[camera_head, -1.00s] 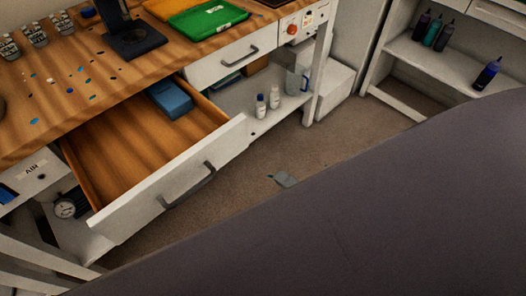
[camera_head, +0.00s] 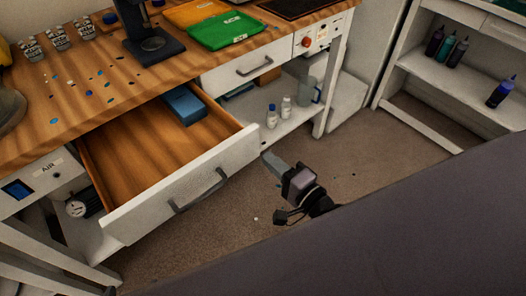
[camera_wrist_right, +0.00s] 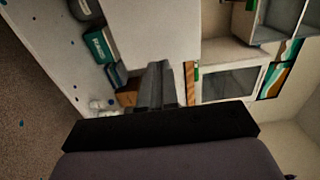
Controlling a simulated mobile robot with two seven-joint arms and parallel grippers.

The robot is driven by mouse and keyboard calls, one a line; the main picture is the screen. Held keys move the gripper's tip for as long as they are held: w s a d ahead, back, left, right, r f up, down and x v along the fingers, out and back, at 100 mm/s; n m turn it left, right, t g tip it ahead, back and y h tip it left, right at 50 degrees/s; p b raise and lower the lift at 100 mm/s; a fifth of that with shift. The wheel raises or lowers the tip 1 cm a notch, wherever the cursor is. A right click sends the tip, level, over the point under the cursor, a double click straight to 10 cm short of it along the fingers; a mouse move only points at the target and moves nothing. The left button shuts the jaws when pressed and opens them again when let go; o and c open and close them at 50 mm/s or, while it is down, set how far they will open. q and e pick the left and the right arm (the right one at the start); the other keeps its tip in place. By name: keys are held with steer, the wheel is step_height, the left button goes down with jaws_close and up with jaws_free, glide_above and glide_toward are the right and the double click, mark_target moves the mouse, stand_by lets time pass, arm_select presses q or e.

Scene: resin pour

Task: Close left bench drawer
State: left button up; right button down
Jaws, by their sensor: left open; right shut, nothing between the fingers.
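The left bench drawer (camera_head: 185,190) is pulled well out of the wooden bench, with a white front and a grey bar handle (camera_head: 199,191). A blue box (camera_head: 185,104) lies inside it towards the back. My right gripper (camera_head: 270,160) is just right of the drawer front's right end, over the floor; its fingers point up and left towards the bench. I cannot tell whether they touch the front. In the right wrist view its fingers (camera_wrist_right: 157,75) are shut with nothing between them. My left gripper does not show clearly in any view.
The right bench drawer (camera_head: 250,66) is shut. Below it a shelf (camera_head: 290,128) holds small bottles (camera_head: 271,116) and a clear jug (camera_head: 305,88). The bench top carries cups, a dark stand (camera_head: 148,45) and a green tray (camera_head: 225,30). Open floor lies right of the drawer.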

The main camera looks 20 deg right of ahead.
mark_target(254, 146)
arm_select(q)
steer(key=shift+r, duration=0.1)
arm_select(e)
steer(key=shift+x, duration=1.8)
arm_select(q)
steer(key=shift+w, duration=0.15)
arm_select(e)
steer(key=shift+w, duration=0.1)
